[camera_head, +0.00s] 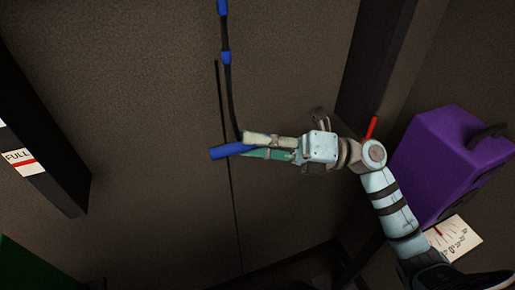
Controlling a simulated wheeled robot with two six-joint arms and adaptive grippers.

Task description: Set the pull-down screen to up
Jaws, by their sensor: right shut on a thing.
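A dark cord (232,98) hangs from the top of the head view, with blue sections (226,57) along it, and bends down to my right gripper (267,147). The right gripper, reaching in from the lower right, is shut on a blue handle (225,151) at the cord's lower end. The handle lies nearly level and sticks out to the left past the fingertips; its other end is hidden by the fingers. No screen surface can be clearly told apart here. My left gripper is not in view.
A purple box (440,160) with a black handle stands at right, close to my right arm. A white dial card (455,237) lies below it. A dark post (45,130) with a "FULL" label is at left, a green object (25,265) below. The brown middle is mostly clear.

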